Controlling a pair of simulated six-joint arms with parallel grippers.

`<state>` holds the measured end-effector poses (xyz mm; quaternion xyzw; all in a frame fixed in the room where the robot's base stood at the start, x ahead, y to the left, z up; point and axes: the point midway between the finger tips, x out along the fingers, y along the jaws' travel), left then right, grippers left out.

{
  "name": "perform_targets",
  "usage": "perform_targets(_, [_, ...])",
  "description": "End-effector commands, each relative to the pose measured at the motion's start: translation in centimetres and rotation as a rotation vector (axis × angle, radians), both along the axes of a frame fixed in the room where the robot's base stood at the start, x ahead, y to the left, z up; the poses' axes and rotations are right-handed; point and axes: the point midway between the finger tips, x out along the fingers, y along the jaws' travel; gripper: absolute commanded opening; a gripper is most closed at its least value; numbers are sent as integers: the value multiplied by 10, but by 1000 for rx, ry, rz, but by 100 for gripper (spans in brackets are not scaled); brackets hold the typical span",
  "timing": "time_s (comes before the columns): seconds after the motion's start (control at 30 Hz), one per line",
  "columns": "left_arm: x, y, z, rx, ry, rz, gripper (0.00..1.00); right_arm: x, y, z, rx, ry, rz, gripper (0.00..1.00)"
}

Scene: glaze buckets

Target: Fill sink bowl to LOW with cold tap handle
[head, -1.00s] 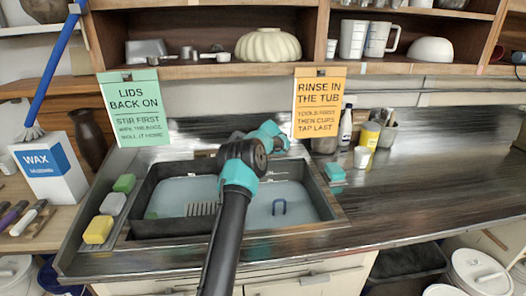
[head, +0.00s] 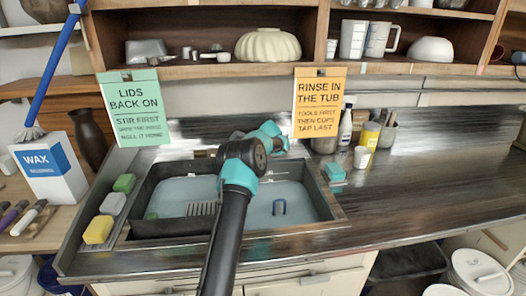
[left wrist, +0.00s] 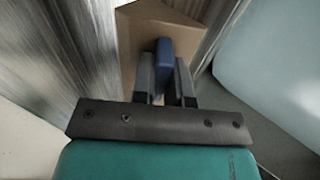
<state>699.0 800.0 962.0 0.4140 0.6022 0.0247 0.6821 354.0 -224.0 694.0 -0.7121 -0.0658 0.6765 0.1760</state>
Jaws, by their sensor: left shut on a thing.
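The sink bowl (head: 320,192) is a dark basin set in the metal counter, with pale blue water (head: 180,188) in it. No LOW mark is readable. My left arm reaches over the bowl from the front to its back edge; its fingertips are hidden in the head view. In the left wrist view my left gripper (left wrist: 163,76) is shut on a blue upright handle (left wrist: 164,55), apparently the cold tap handle. The spout is mostly hidden by the arm. My right gripper is not in view.
Yellow, grey and green blocks (head: 98,229) lie along the sink's left rim. A teal block (head: 334,173) sits at its right rim, near bottles and cups (head: 369,134). Two signs (head: 319,103) hang behind the sink. The counter (head: 430,180) to the right is clear.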

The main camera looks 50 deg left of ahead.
Motion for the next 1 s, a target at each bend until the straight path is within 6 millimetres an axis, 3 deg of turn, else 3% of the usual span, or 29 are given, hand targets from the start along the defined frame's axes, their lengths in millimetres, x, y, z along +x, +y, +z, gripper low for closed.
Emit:
perform_targets(0.13, [0, 0, 0, 1, 2, -2, 0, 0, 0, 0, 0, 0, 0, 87])
perform_targets(0.17, [0, 0, 0, 1, 2, -2, 17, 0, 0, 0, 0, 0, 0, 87])
perform_targets(0.4, [0, 0, 0, 0, 1, -1, 39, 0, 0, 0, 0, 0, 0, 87])
perform_targets(0.77, [-1, -2, 4, 0, 0, 0, 39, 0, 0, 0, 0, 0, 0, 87])
perform_targets(1.0, [-8, -15, 23, 1, -1, -1, 39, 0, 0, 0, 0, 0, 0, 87])
